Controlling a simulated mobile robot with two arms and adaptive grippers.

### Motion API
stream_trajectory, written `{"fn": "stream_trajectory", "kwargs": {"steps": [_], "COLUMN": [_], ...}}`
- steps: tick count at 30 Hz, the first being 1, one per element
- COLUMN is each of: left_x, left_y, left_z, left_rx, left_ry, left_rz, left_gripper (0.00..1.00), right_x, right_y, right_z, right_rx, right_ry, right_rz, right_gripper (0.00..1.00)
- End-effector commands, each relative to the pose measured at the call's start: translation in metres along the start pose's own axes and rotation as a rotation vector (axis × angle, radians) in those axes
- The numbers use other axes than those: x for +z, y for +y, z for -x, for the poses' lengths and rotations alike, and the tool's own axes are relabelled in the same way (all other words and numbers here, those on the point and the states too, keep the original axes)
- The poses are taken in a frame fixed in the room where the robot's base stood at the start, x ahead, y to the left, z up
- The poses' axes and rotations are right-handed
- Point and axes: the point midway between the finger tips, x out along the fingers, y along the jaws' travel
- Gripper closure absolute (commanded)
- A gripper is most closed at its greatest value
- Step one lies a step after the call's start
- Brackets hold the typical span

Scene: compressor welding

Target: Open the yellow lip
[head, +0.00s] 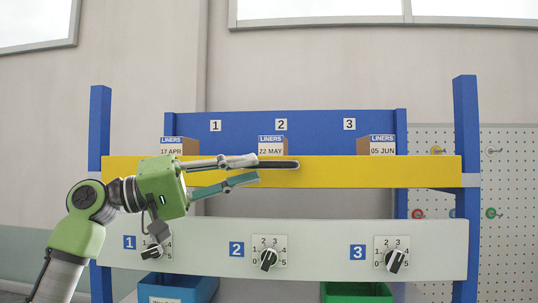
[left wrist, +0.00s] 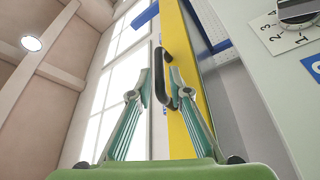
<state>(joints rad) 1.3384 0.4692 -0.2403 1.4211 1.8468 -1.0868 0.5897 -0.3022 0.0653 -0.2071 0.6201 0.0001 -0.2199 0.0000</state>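The yellow lip (head: 400,172) is a long yellow bar across the blue rack, and its black handle (head: 288,164) sits near the middle. In the left wrist view the yellow lip (left wrist: 180,133) runs lengthwise, with the black handle (left wrist: 159,75) standing off its face. My left gripper (head: 257,170) is in front of the lip, at the handle. Its fingers are apart. In the left wrist view the left gripper (left wrist: 161,88) has one finger on each side of the handle; contact cannot be told. My right gripper is not in view.
Below the lip is a pale panel (head: 330,237) with three numbered knobs; my left arm partly covers knob 1. Cardboard liner boxes (head: 382,146) stand behind the lip. Blue (head: 178,290) and green (head: 357,293) bins are below. A pegboard (head: 508,190) is at the right.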

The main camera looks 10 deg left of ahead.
Motion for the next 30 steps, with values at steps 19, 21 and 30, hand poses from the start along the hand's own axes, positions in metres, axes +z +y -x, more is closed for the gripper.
{"fn": "stream_trajectory", "kwargs": {"steps": [19,21,30], "left_x": [0.000,0.000,0.000], "left_y": [0.000,0.000,-0.001], "left_z": [-0.049,-0.048,-0.048], "left_rx": [0.000,0.000,0.002], "left_ry": [0.001,0.001,0.001], "left_rz": [-0.001,-0.001,-0.005], "left_gripper": [0.82,0.90,1.00], "right_x": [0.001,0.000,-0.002], "right_y": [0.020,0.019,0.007], "right_z": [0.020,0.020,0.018], "right_rx": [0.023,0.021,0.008], "right_ry": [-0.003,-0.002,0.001], "right_rz": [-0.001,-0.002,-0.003], "right_gripper": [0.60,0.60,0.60]}}
